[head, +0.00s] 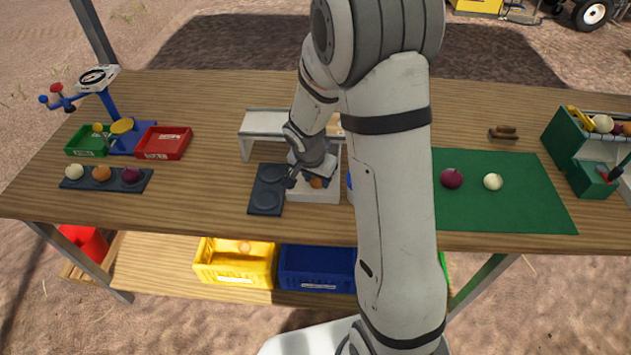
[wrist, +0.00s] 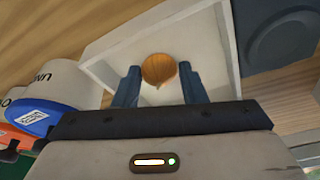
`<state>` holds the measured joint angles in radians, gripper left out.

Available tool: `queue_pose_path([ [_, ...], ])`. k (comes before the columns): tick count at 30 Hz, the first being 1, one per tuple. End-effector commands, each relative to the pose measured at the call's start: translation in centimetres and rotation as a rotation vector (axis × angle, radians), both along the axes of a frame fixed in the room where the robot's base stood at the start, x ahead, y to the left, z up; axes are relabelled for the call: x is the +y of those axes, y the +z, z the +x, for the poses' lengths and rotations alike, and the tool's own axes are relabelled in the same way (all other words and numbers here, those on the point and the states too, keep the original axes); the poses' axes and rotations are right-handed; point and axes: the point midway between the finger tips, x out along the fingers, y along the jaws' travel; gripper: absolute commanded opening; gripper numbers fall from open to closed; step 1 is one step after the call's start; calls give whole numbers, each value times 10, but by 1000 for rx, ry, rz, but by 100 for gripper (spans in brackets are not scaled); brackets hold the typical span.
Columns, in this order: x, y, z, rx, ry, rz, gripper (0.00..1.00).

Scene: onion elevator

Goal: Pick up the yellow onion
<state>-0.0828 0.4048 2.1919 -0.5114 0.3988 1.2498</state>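The yellow onion (head: 317,182), orange-brown and round, is at the white open box (head: 318,197) in the middle of the table. In the wrist view the onion (wrist: 158,69) sits between the two blue fingers of my gripper (wrist: 160,84). Both fingers appear to touch its sides, with no clear gap. The box's white wall and floor (wrist: 110,49) show behind it. I cannot tell whether the onion rests on the box floor. In the head view my gripper (head: 312,178) reaches down over the box, and my arm hides part of this area.
A dark plate with round recesses (head: 268,172) lies left of the box, and a white ramp (head: 262,123) stands behind. Another orange onion (head: 101,173) sits in a black holder at left. A green mat (head: 500,210) carries a red onion (head: 452,178) and a white onion (head: 493,181).

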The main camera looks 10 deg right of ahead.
Motion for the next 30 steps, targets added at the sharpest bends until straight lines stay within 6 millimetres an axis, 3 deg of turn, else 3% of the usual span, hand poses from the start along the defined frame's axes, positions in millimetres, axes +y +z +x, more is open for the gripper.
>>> queue_pose_path([
  [11, 0, 0, 0, 0, 1, 0, 8],
  [17, 1, 4, 0, -2, 1, -1, 8],
  [30, 1, 81, 1, -5, 0, 1, 8],
])
